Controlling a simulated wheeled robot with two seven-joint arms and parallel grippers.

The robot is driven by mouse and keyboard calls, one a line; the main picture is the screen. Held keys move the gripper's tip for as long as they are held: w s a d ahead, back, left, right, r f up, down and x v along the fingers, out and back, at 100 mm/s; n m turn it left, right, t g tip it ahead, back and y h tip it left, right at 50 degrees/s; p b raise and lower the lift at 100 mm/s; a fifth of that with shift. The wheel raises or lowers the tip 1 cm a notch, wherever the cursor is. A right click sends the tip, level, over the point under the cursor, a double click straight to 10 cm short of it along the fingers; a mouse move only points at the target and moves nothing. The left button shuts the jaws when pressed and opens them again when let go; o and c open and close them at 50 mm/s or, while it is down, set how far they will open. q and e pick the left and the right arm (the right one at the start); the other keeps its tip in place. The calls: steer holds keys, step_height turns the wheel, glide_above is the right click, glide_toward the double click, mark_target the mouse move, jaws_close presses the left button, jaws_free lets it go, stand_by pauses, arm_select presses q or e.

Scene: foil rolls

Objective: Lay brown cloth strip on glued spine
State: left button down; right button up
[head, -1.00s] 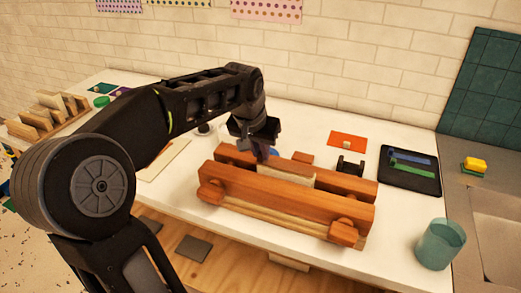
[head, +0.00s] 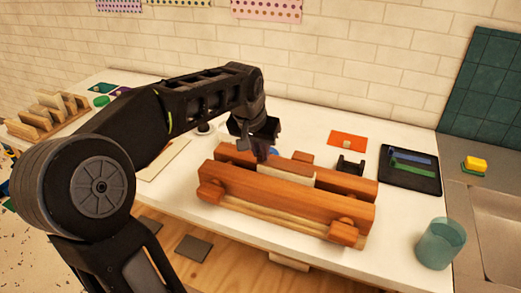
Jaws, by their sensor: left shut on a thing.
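A wooden press (head: 285,205) stands on the white table with a pale book block (head: 287,176) clamped between its two beams, the spine edge facing up. I cannot see glue on it. My left gripper (head: 262,150) is over the left end of the book, close above the press. It is shut on a small dark thing (head: 262,155), mostly hidden by the fingers; I cannot tell what it is. A black tray (head: 420,187) at the right holds a blue strip (head: 410,158) and a green strip (head: 412,169). I cannot make out a brown strip. My right gripper is out of view.
A teal cup (head: 440,245) stands at the front right. An orange card (head: 347,141) and a black holder (head: 350,165) lie behind the press. A wooden rack (head: 45,117) is at the far left. A yellow-and-green sponge (head: 475,164) is by the sink.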

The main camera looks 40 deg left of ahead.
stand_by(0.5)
arm_select(q)
steer(key=c, duration=1.3)
jaws_free()
steer(key=shift+c, duration=0.2)
steer(key=shift+o, duration=0.4)
steer(key=shift+o, duration=1.1)
steer(key=shift+r+p, duration=2.6)
steer(key=shift+r, duration=0.9)
